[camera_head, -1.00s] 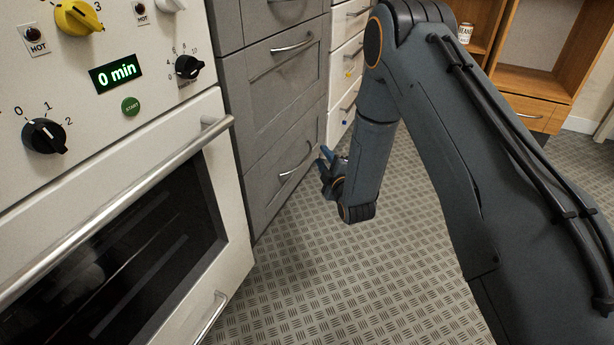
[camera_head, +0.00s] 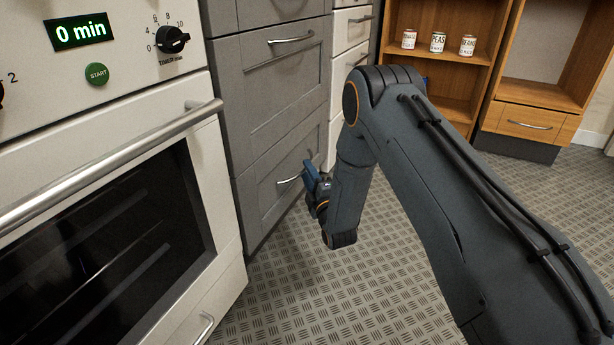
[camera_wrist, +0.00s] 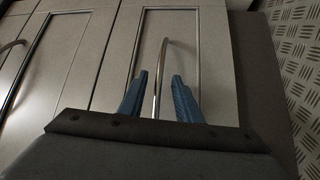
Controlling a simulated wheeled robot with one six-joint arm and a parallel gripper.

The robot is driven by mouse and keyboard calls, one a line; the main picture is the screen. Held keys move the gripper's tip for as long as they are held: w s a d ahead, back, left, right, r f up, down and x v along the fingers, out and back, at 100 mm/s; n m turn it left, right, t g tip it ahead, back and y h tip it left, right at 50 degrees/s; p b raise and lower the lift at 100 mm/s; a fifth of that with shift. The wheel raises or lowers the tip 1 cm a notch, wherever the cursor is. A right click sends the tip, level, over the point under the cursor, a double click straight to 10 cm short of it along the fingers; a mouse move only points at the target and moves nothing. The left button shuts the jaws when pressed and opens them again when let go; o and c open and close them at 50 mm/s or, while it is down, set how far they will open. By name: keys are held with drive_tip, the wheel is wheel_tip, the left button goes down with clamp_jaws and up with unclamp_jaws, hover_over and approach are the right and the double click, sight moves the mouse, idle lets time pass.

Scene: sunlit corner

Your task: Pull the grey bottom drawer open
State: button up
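The grey bottom drawer (camera_head: 268,205) is shut, flush with the cabinet front, low beside the oven. Its curved metal handle (camera_head: 287,181) is partly hidden by my gripper (camera_head: 312,182) in the head view. In the wrist view the handle (camera_wrist: 164,62) runs between the two blue fingers of my gripper (camera_wrist: 160,76). The fingers are apart, one on each side of the handle, with a visible gap to it. The panel of the drawer (camera_wrist: 198,65) fills the middle of the wrist view.
The white oven (camera_head: 120,200) with its bar handle (camera_head: 110,155) stands left of the drawer. Another grey drawer (camera_head: 270,85) is above. White drawers (camera_head: 347,75) and a wooden shelf with cans (camera_head: 438,42) stand behind. The patterned floor (camera_head: 300,290) in front is clear.

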drive_tip(key=shift+w+a+r, duration=0.1)
drive_tip(key=shift+w+a, duration=0.1)
drive_tip(key=shift+w, duration=0.2)
drive_tip(key=shift+c, duration=0.5)
clamp_jaws()
drive_tip(key=shift+s, duration=0.1)
